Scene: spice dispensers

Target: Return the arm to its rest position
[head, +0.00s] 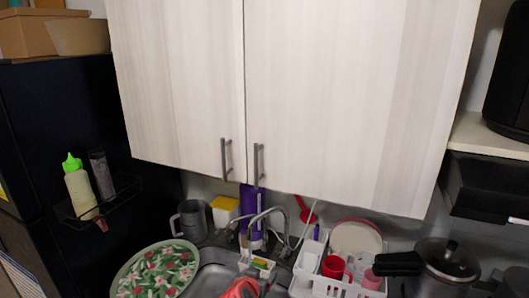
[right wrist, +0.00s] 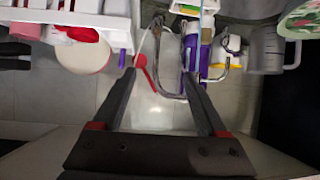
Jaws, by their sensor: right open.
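My right gripper (right wrist: 159,72) shows in the right wrist view, where the picture is upside down. Its two dark fingers are spread apart with nothing between them. Beyond them are the grey wall, a red utensil (right wrist: 150,72), the faucet and a purple-labelled bottle (right wrist: 191,52). My left gripper is in neither view.
Closed wall cabinets (head: 300,90) hang over the sink (head: 212,280). A white dish rack (head: 305,283) and a pressure cooker (head: 447,262) stand at the right. A floral plate (head: 155,272) is at the left, below a black side rack (head: 118,203) holding a green-capped bottle (head: 80,188).

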